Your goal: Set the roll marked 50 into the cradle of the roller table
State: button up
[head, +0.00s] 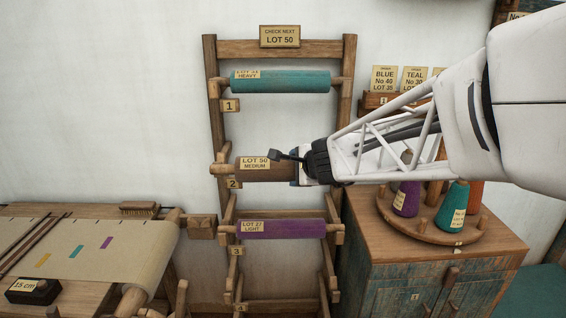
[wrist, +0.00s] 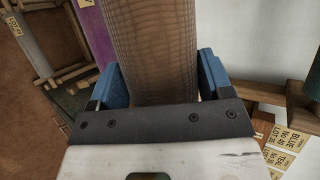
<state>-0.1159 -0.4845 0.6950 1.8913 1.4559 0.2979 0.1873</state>
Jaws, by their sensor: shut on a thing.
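The roll marked LOT 50 MEDIUM (head: 255,173) is brown and lies level at rung 2 of the wooden rack (head: 215,130). My gripper (head: 300,167) is shut on its right part in the head view. In the wrist view the brown roll (wrist: 152,45) runs between the two blue fingers of my gripper (wrist: 155,85). I cannot tell whether the roll still touches the rack's pegs. The roller table (head: 110,245) stands at the lower left with a cream cloth over it. Its cradle is not clearly visible.
A teal LOT 34 roll (head: 290,81) sits above and a purple LOT 27 roll (head: 285,229) below. A cabinet (head: 430,270) at right bears a round tray with yarn cones (head: 406,198). A brush (head: 139,208) and a 15 cm block (head: 33,291) lie on the roller table.

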aim_at(260, 169)
jog(key=shift+w+a, duration=0.1)
jog(key=shift+a, duration=0.05)
dwell(0.3)
jog(key=shift+n+y, duration=0.3)
jog(key=shift+n, duration=0.1)
jog(key=w+a, duration=0.1)
jog(key=a, duration=0.2)
jog(key=a+f, duration=0.1)
jog(key=a, duration=0.2)
jog(key=w+a, duration=0.1)
jog(key=a, duration=0.2)
jog(key=shift+w+a+f, duration=0.2)
jog(key=shift+w+a, duration=0.1)
jog(key=shift+w, duration=0.05)
jog(key=s+a+f, duration=0.1)
jog(key=a+f, duration=0.1)
jog(key=a, duration=0.9)
jog(key=s+a+f+n+g+y, duration=0.1)
jog(key=a+f, duration=0.2)
jog(key=a, duration=0.8)
jog(key=s+a+f+n, duration=0.1)
jog(key=a+f, duration=0.1)
jog(key=a, duration=0.9)
jog(key=shift+s+a+f+g+y, duration=0.3)
jog(key=shift+s+y, duration=0.05)
jog(key=shift+y, duration=0.05)
dwell(2.1)
